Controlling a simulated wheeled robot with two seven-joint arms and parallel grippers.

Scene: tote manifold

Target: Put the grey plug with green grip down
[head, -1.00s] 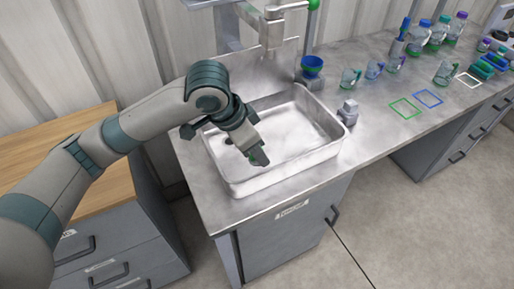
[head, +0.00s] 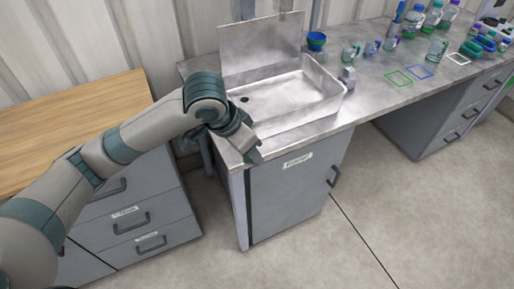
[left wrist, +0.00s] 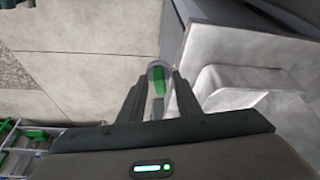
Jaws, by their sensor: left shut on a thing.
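The grey plug with green grip (left wrist: 158,76) is between the fingertips of my left gripper (left wrist: 158,92) in the left wrist view. The green grip stands out against the plug's round, pale grey disc. In the head view my left gripper (head: 252,152) is at the front left edge of the metal counter, outside the sink basin, and the plug is hidden there. In the wrist view floor shows behind the plug, with the counter edge to its right. My right gripper is not in view.
A small grey object (head: 348,77) stands right of the basin. A blue-topped container (head: 316,40) and several glass vessels stand behind. A wooden-topped cabinet (head: 75,110) is at left.

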